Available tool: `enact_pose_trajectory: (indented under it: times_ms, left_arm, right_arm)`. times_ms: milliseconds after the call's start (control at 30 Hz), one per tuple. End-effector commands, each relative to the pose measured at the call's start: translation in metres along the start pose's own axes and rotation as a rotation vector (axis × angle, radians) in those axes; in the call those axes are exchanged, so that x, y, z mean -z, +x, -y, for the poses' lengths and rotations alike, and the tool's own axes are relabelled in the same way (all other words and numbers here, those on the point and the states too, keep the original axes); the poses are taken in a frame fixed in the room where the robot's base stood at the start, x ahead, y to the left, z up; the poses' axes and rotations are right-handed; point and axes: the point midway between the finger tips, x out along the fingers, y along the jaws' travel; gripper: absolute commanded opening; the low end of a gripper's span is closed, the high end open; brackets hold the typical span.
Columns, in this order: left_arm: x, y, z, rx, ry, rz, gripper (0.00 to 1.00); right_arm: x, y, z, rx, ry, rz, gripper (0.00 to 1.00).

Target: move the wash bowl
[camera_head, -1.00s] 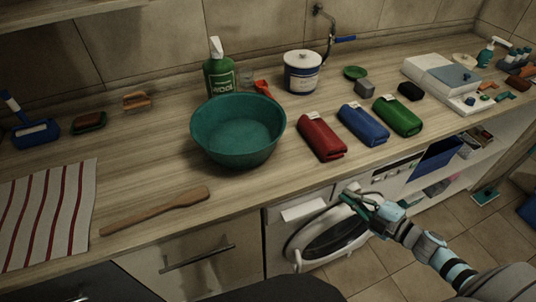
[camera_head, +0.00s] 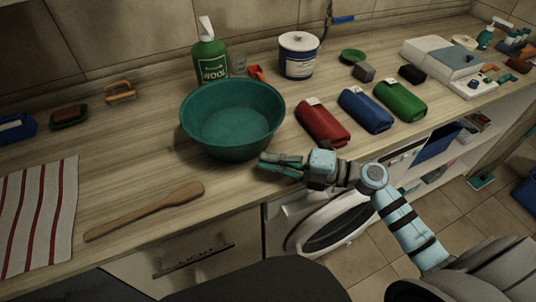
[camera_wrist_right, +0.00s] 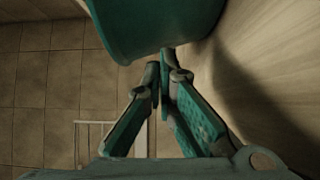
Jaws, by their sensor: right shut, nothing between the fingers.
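The wash bowl is a round, empty teal bowl (camera_head: 232,120) standing upright on the wooden counter, left of the rolled towels. Its outer wall (camera_wrist_right: 155,25) fills the top of the right wrist view. My right gripper (camera_head: 264,163) is at the counter's front edge, just below and right of the bowl's near side. In the right wrist view its fingers (camera_wrist_right: 159,75) are closed together with nothing between them, close to the bowl wall; I cannot tell whether they touch it. My left gripper is not in view.
A green wool bottle (camera_head: 210,58) and a white-and-blue tub (camera_head: 299,56) stand behind the bowl. Red (camera_head: 322,124), blue (camera_head: 366,110) and green (camera_head: 400,101) rolled towels lie to its right. A wooden paddle (camera_head: 145,212) and a striped cloth (camera_head: 40,215) lie front left.

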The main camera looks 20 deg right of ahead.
Motion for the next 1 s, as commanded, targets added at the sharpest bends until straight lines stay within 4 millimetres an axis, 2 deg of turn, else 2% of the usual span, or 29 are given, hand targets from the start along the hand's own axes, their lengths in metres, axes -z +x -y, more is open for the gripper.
enact_pose_trajectory:
  times_ms: [133,467,667,1000]
  left_arm:
    - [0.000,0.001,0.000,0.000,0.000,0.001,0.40]
    - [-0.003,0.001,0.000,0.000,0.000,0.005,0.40]
    - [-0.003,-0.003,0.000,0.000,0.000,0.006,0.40]
    - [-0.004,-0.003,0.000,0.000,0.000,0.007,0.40]
  right_arm:
    - [-0.008,0.008,0.000,0.000,0.000,-0.001,0.00]
    - [-0.009,0.010,0.001,0.001,0.000,-0.001,0.00]
    - [-0.021,0.021,-0.001,-0.001,0.000,-0.001,0.00]
    - [-0.020,0.020,0.000,0.001,-0.001,-0.002,0.00]
